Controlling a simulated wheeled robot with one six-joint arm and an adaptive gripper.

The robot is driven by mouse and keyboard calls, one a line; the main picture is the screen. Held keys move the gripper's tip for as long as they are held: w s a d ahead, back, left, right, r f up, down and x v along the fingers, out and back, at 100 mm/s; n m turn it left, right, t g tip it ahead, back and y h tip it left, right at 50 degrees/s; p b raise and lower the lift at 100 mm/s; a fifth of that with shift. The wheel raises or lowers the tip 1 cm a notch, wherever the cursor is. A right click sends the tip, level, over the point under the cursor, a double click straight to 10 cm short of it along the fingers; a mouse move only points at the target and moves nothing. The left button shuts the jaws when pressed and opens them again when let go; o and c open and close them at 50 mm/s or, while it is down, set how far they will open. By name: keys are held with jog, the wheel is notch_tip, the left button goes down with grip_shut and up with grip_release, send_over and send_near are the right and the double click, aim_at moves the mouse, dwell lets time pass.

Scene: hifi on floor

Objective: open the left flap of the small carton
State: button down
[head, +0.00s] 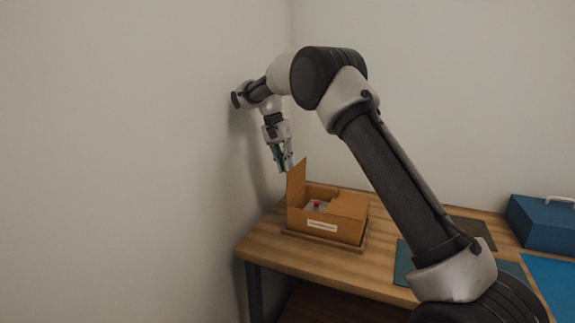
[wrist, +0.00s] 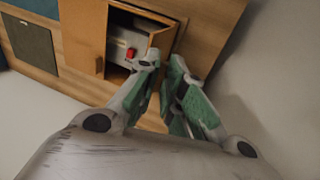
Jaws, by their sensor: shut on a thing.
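The small brown carton (head: 338,231) stands on the wooden table with a white label on its front. Its left flap (head: 297,184) stands up, nearly upright. The flap also shows in the wrist view (wrist: 164,40), at the fingertips. My gripper (head: 285,168) is at the upper edge of this flap, shut on it. In the wrist view the fingertips (wrist: 164,62) have a narrow gap, with the flap's edge between them. The right flap (head: 348,205) lies over the right part of the opening. A grey thing with a red top (head: 317,205) sits inside.
The carton rests on a thin brown base (head: 300,236) near the table's left end. The wall is close on the left. A blue case (head: 543,222) and flat mats (head: 403,265) lie to the right. My arm hides part of the table.

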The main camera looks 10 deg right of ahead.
jog(key=f, duration=0.2)
jog(key=shift+s+a+f+g, duration=0.1)
jog(key=shift+a+f+g, duration=0.2)
jog(key=shift+a+f, duration=0.1)
jog(key=shift+d, duration=0.15)
jog(key=c, duration=1.6)
grip_release()
jog(key=shift+w+d+f, duration=0.1)
jog(key=shift+w+d, duration=0.05)
jog(key=shift+w, duration=0.1)
notch_tip(320, 180, up, 10)
